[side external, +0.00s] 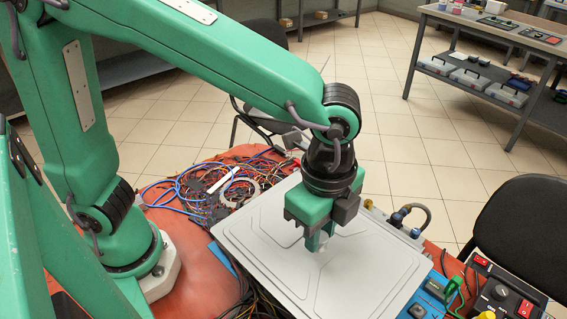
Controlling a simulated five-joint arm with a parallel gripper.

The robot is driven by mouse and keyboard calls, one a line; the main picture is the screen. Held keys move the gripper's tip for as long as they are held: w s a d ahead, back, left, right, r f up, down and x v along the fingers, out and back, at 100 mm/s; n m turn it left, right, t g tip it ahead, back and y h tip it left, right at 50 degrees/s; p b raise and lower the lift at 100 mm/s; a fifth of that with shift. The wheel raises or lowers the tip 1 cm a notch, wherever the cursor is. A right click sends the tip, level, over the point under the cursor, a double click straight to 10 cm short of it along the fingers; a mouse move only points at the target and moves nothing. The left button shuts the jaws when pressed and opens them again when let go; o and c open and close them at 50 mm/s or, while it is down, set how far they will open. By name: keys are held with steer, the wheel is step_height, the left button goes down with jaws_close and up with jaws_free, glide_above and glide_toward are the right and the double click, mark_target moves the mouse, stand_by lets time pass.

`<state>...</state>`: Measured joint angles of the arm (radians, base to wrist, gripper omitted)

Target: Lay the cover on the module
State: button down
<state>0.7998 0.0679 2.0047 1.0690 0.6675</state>
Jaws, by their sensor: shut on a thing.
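The cover (372,272) is a large flat light-grey plate with raised ribs, in the middle of the side external view. My gripper (319,243) points down over the cover's middle and is shut on a small clear or pale grip there. The fingers hide much of that grip. The cover looks about level above the orange table. The module is mostly or wholly hidden under the cover, and I cannot tell whether the cover touches it. A short dark hose (425,213) with brass and blue fittings shows just past the cover's back right edge.
Tangled wires and blue cables (205,188) lie on the orange table (185,238) behind the cover. A blue device (432,292) with a green lead and a black box with red switches (505,300) stand at right. A black chair (520,225) is beside the table.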

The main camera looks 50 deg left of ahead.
steer(key=shift+w+a+f, duration=0.95)
steer(key=shift+w+f, duration=0.75)
steer(key=shift+f, duration=0.1)
steer(key=shift+w+a+f, duration=0.9)
steer(key=shift+w+f, duration=0.75)
steer(key=shift+f, duration=0.2)
steer(key=shift+w+a+f, duration=0.95)
steer(key=shift+w+f, duration=0.75)
steer(key=shift+f, duration=0.1)
steer(key=shift+f, duration=0.4)
steer(key=c, duration=1.2)
jaws_free()
steer(key=shift+r, duration=0.1)
step_height(320, 180, up, 13)
steer(key=shift+f, duration=0.2)
steer(key=shift+a, duration=0.1)
